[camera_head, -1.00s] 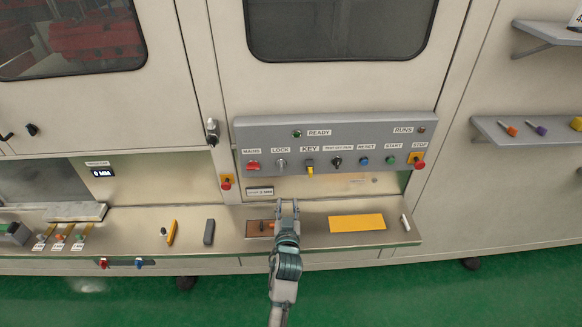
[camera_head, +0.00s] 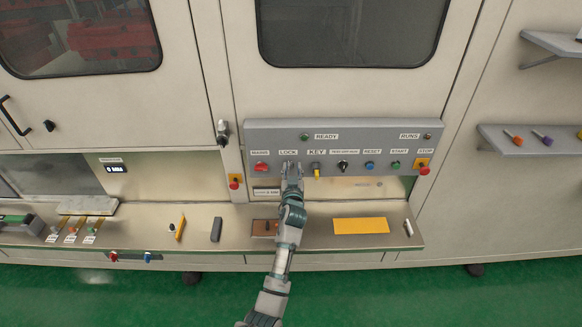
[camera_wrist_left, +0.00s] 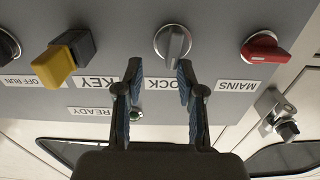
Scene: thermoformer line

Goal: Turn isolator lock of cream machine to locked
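The cream machine carries a grey control panel (camera_head: 375,138). Its LOCK knob, a round silver selector (camera_wrist_left: 173,44), shows in the left wrist view just beyond my fingertips. Its raised grip bar stands nearly vertical in that view, slightly tilted. My left gripper (camera_head: 291,167) is in front of the panel under the LOCK label, and in the head view it largely hides the knob. In the left wrist view the left gripper (camera_wrist_left: 160,72) is open, its fingers apart with the knob ahead between them. I cannot tell whether they touch it. My right gripper is not in view.
The red MAINS knob (camera_head: 261,167) and the yellow key (camera_head: 316,170) flank the LOCK knob closely. The red STOP button (camera_head: 423,170) is at the panel's right end. Below, the bench holds a yellow sheet (camera_head: 361,226), a brown block (camera_head: 264,228) and a dark bar (camera_head: 216,230).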

